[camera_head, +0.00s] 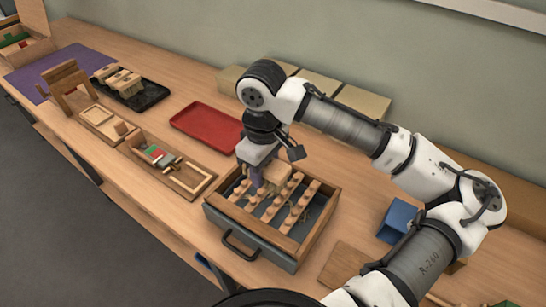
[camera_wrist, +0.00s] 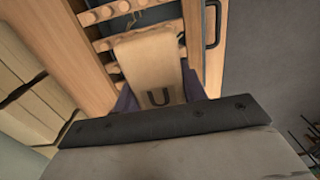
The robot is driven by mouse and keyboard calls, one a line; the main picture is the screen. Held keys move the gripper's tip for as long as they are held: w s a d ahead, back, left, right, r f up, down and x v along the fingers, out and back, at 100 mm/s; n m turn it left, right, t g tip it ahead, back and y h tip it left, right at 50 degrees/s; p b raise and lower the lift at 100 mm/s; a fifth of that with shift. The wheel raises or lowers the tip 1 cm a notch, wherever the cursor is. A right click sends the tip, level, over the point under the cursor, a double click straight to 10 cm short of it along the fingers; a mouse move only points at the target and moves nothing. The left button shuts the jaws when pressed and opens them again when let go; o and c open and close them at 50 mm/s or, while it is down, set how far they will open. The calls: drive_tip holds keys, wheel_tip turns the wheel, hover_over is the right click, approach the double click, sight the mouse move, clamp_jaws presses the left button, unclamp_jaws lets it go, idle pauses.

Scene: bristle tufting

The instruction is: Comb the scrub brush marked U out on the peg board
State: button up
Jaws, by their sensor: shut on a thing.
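My gripper (camera_head: 258,172) is shut on the scrub brush (camera_head: 276,179). In the wrist view the brush (camera_wrist: 150,62) shows as a pale wooden block with a dark U on it, held between purple fingers. The brush is over the left part of the peg board (camera_head: 290,212), which has rows of wooden pegs in a wooden frame. The peg board (camera_wrist: 95,68) also shows beyond the brush in the wrist view. The brush's bristles are hidden, so I cannot tell whether they touch the pegs.
The peg board's box has a dark front handle (camera_head: 240,245). A red tray (camera_head: 207,126) and wooden trays (camera_head: 185,175) lie to its left. A black tray (camera_head: 140,92) with brushes stands farther left. A blue box (camera_head: 397,220) is at right, and cardboard boxes (camera_head: 320,88) stand along the wall.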

drive_tip(key=shift+f+b, duration=3.25)
drive_tip(key=shift+f, duration=0.15)
drive_tip(key=shift+r, duration=0.1)
